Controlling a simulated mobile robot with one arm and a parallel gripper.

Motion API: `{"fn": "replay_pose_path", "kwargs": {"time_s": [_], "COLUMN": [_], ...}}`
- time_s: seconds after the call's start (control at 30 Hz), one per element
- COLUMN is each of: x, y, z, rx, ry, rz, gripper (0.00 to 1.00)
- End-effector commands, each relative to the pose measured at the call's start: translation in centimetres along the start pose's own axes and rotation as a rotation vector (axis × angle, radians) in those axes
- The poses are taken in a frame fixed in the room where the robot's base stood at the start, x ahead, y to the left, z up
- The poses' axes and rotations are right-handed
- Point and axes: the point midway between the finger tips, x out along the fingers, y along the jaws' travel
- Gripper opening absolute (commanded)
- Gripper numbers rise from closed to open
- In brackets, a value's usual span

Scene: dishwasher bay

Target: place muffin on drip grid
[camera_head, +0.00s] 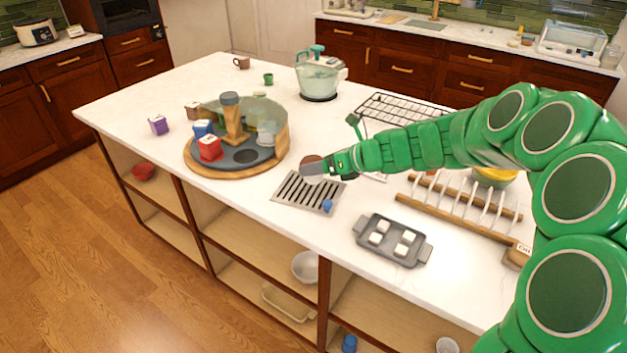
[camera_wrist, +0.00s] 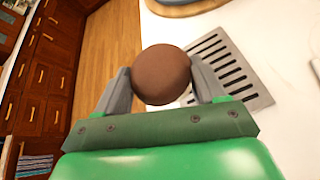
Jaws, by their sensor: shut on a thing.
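The muffin is a round brown thing (camera_wrist: 161,75) held between the two grey fingers of my gripper (camera_wrist: 163,84) in the wrist view. In the head view the muffin (camera_head: 312,164) shows at the end of my green arm, and my gripper (camera_head: 326,164) is shut on it. The drip grid (camera_head: 306,193) is a grey slotted plate on the white counter, just below and in front of the muffin. It also shows in the wrist view (camera_wrist: 254,94), to the right of the muffin and partly hidden behind it. The muffin appears held above the counter, near the grid's far edge.
A small blue thing (camera_head: 327,206) is at the grid's front right corner. A round wooden turntable (camera_head: 193,159) with boxes stands to the left. A grey tray (camera_head: 377,253) with white cubes and a wooden rack (camera_head: 451,216) are to the right. The counter's front edge is close.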

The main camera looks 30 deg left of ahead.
Motion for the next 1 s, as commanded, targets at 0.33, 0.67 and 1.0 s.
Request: {"fn": "replay_pose_path", "kwargs": {"time_s": [0.33, 0.67, 1.0], "x": [3.3, 5.2, 6.4], "y": [-3.1, -5.0, -6.0], "z": [-1.1, -1.7, -3.0], "rx": [0.002, 0.0, 0.003], "ry": [0.001, -0.001, 0.001], "rz": [0.003, 0.003, 0.004], "gripper": [0.38, 0.38, 0.38]}}
